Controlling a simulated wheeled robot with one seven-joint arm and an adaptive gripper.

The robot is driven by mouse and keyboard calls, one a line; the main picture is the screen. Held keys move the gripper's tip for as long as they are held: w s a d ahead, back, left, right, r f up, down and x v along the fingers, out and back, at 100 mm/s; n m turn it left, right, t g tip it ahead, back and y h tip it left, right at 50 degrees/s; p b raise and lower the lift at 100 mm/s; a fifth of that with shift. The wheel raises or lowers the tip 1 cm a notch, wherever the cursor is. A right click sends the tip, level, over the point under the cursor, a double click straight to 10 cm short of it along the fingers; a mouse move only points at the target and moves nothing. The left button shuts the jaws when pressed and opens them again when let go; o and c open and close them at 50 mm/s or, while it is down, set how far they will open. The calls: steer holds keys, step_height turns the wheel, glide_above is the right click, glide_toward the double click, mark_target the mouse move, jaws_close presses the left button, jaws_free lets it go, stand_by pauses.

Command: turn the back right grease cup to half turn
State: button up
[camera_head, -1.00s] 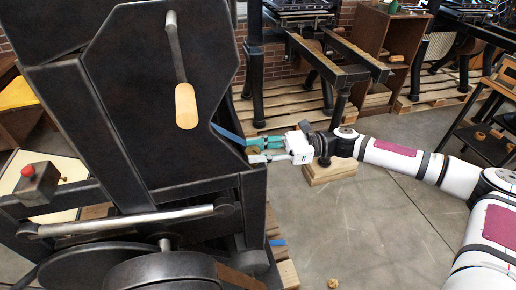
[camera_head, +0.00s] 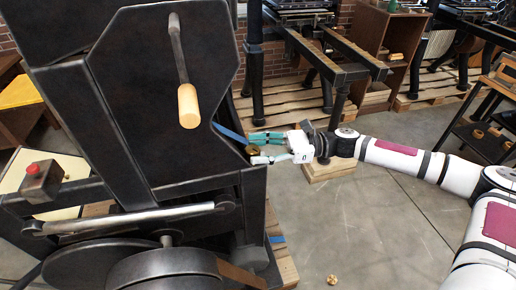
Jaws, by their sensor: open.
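The black press (camera_head: 150,110) fills the left half of the head view. A small brass grease cup (camera_head: 252,149) shows at the press's right edge, near the end of a blue strip. My gripper (camera_head: 262,148) is open at the cup, with one teal finger above it and one pale finger below it in the picture. I cannot tell whether the fingers touch the cup. The cup's turn marks are too small to read.
A lever with a wooden handle (camera_head: 188,106) hangs on the press's side. A red button box (camera_head: 40,181) is at left. A wooden block (camera_head: 329,168) stands behind my wrist. A small brass piece (camera_head: 332,280) lies on the open concrete floor.

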steer(key=w+d, duration=0.1)
steer(key=d, duration=1)
steer(key=shift+d, duration=0.35)
steer(key=shift+f, duration=0.1)
steer(key=a+p, duration=0.1)
steer(key=a, duration=0.2)
steer(key=a+p, duration=0.1)
steer(key=a, duration=0.3)
steer(key=s+a+p, duration=0.1)
steer(key=a, duration=0.3)
steer(key=shift+a, duration=0.1)
stand_by(0.3)
steer(key=c, duration=1.2)
